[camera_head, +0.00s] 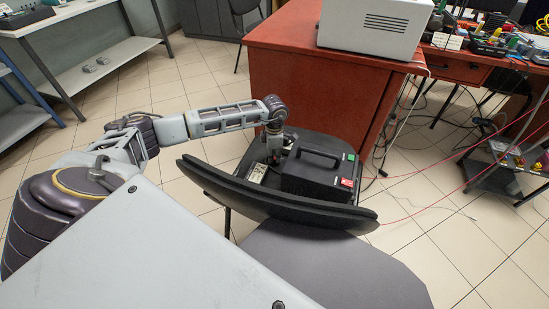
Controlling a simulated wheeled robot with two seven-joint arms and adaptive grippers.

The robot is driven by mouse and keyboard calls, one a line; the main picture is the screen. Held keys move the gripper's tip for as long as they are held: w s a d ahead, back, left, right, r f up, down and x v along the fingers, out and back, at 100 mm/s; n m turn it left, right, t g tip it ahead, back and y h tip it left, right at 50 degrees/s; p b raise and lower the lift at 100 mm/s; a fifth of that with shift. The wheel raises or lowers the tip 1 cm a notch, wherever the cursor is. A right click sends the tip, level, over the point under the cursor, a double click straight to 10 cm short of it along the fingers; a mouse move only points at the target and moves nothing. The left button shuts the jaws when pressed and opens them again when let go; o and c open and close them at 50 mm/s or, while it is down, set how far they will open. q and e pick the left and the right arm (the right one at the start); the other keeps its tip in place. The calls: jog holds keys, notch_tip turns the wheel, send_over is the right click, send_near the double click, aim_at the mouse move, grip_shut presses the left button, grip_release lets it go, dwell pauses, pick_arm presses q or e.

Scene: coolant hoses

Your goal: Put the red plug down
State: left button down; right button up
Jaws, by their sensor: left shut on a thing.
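My left gripper (273,152) points down over the black chair seat, just left of a black box with a handle (318,172). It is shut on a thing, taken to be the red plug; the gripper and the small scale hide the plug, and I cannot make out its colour. A small pale unit with dark details (257,172) lies on the seat, just below and left of the gripper. I cannot tell whether the held thing touches it. My right gripper is not in view.
The black box has a red label (346,183) and a green one. A curved black chair back (270,203) stands in front of the seat. A red-brown desk (310,85) with a white instrument (375,28) stands behind. Thin red cables cross the floor at right.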

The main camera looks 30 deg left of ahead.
pick_arm(q)
jog(key=shift+f, duration=0.25)
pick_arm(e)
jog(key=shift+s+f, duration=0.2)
pick_arm(q)
jog(key=c, duration=1.7)
grip_release()
jog(key=shift+r, duration=0.1)
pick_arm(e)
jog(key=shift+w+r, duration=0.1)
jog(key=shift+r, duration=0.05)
pick_arm(q)
jog(key=shift+r, duration=0.15)
jog(key=shift+r+p, duration=0.35)
jog(key=shift+r, duration=0.3)
notch_tip(320, 180, up, 11)
jog(key=p, duration=0.3)
jog(key=shift+f+p, duration=0.2)
jog(key=shift+p, duration=0.2)
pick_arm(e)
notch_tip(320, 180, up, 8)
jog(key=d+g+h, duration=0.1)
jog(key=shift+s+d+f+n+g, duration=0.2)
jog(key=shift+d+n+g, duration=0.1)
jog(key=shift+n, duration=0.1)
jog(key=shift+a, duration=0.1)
